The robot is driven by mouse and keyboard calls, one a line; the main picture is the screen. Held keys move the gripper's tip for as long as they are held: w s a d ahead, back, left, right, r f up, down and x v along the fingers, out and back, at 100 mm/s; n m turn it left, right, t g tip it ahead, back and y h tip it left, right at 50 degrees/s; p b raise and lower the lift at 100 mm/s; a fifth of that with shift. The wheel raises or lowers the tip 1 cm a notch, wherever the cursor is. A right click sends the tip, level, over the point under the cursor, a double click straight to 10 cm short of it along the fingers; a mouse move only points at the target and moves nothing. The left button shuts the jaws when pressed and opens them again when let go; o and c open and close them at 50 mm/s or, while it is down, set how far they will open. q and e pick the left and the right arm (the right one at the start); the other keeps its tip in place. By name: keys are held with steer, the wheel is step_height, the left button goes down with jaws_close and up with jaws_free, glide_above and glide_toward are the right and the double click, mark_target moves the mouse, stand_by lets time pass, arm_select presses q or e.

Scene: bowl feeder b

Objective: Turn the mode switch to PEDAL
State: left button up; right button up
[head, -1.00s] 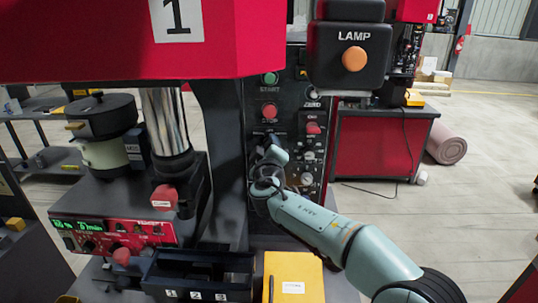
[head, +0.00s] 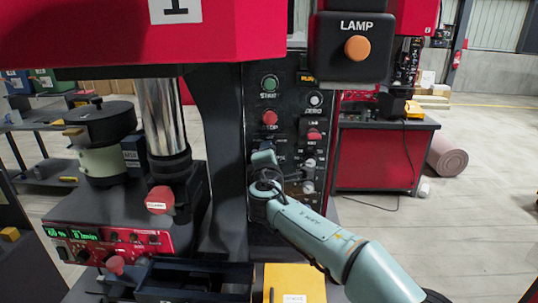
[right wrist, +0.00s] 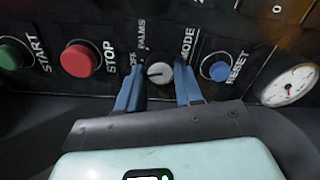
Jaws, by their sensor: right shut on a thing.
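The mode switch (right wrist: 159,72) is a dark round knob with a pale pointer mark, set in the black panel. In the right wrist view it sits between the two blue fingers of my right gripper (right wrist: 160,86), which is shut on it. The words OFF, PALMS and MODE show around it; I cannot read PEDAL, and the fingers cover part of the surround. In the head view my right gripper (head: 262,160) is at the panel below the STOP button, and the switch is hidden behind it. My left gripper is not in view.
A green START button (right wrist: 14,54) and red STOP button (right wrist: 79,58) are left of the switch. A blue RESET button (right wrist: 219,68) and a gauge (right wrist: 290,84) are right. The LAMP box (head: 352,48) overhangs the panel. A yellow folder (head: 294,284) lies below my arm.

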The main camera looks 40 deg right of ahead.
steer(key=n+p, duration=0.1)
steer(key=n, duration=0.4)
steer(key=shift+n, duration=0.3)
steer(key=shift+f, duration=0.1)
stand_by(0.3)
steer(key=o, duration=1)
steer(key=shift+o, duration=0.2)
steer(key=b+v, duration=0.2)
steer(key=v, duration=1.1)
steer(key=shift+a+b, duration=0.25)
steer(key=shift+b, duration=0.1)
